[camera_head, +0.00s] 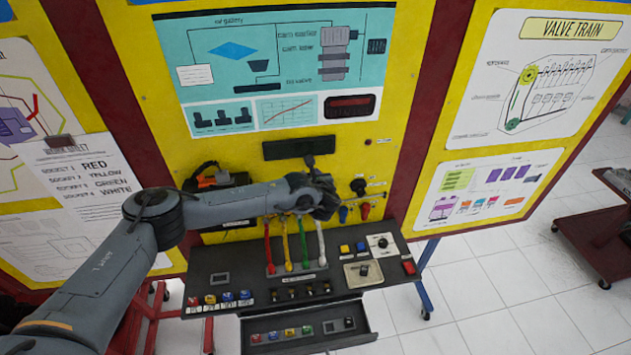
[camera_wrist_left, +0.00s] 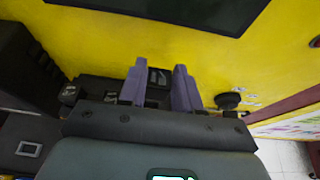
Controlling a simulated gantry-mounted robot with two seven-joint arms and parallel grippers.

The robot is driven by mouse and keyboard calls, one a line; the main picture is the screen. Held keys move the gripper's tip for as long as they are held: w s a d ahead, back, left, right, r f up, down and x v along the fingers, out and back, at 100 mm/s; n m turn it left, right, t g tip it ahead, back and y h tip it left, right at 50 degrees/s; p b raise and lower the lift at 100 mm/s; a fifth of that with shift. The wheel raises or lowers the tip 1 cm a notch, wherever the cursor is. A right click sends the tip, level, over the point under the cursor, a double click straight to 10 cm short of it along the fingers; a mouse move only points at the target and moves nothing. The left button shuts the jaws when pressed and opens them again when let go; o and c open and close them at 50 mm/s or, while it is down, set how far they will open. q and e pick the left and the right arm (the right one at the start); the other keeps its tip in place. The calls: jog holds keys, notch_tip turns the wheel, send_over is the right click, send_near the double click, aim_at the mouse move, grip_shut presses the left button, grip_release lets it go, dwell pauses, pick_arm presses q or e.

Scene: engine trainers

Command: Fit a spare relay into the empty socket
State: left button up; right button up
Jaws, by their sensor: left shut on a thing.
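My left gripper (camera_head: 326,196) is in front of the yellow panel, above the back of the dark console (camera_head: 225,262). In the left wrist view its two purple-grey fingers (camera_wrist_left: 158,88) are shut on a small dark block (camera_wrist_left: 158,77); I cannot tell for sure that it is a relay. The arm hides this block in the head view. An open drawer (camera_head: 372,338) under the console holds small coloured pieces (camera_head: 289,333) and a black block (camera_head: 330,327). A square framed fitting (camera_head: 220,278) is on the console's left; I cannot tell if it is the empty socket. My right gripper is not in view.
Red, green, yellow and white tubes (camera_head: 303,245) rise from the console under my gripper. Coloured pieces (camera_head: 228,297) line its front left; a switch plate (camera_head: 362,272) and knobs are at its right. A black bar (camera_head: 298,148) juts from the panel above.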

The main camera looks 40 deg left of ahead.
pick_arm(q)
jog(key=shift+f, duration=0.1)
jog(key=shift+f+b, duration=0.6)
jog(key=shift+f, duration=0.15)
jog(key=shift+f+b, duration=1.1)
jog(key=shift+f, duration=0.5)
jog(key=shift+f+b, duration=0.35)
jog(key=shift+b, duration=0.05)
jog(key=shift+f+b, duration=0.85)
jog(key=shift+b, duration=0.05)
jog(key=o, duration=0.8)
jog(key=shift+r, duration=0.1)
